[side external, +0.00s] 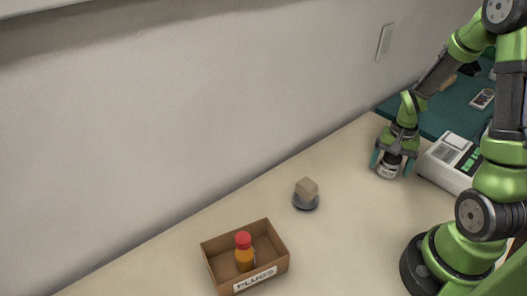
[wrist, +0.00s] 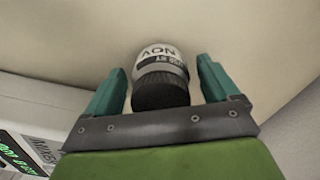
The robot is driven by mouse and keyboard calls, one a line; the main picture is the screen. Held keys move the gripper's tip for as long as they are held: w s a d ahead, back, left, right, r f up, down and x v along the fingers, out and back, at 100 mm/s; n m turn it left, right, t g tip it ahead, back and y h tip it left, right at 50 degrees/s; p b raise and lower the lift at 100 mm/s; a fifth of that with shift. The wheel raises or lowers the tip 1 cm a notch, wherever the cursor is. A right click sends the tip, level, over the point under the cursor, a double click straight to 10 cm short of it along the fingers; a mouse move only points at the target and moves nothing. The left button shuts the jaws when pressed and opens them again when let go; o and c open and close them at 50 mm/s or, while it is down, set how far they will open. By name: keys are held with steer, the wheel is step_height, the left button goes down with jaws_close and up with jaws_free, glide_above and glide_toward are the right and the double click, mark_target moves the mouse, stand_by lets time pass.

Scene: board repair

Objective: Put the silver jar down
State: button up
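The silver jar (wrist: 160,72) has a dark ribbed lid and a pale printed label. In the wrist view it sits between the two teal fingers of my gripper (wrist: 160,75), with a narrow gap showing on each side. In the side view the jar (side external: 387,171) is under my gripper (side external: 391,163), which points down near the wall side of the table. The jar looks upright, with its base at or very near the tabletop. My gripper is open around it.
A white label-printer-like device (side external: 450,160) stands close to the right of my gripper. A dark teal mat (side external: 445,115) lies behind. A brown box (side external: 277,267) holds an orange bottle (side external: 244,256). The table between is clear.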

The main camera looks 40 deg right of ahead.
mark_target(393, 156)
step_height(393, 156, up, 12)
steer(key=shift+f, duration=0.1)
steer(key=a+r+n+t+y, duration=0.1)
steer(key=a+r+n+t, duration=0.2)
steer(key=a+r, duration=0.3)
steer(key=s+a+r+n+t+y, duration=0.1)
steer(key=a+r+n+t, duration=0.3)
steer(key=a, duration=1.2)
steer(key=shift+s+a+r+n, duration=0.15)
steer(key=shift+s+r+n, duration=0.1)
steer(key=shift+r+n, duration=0.6)
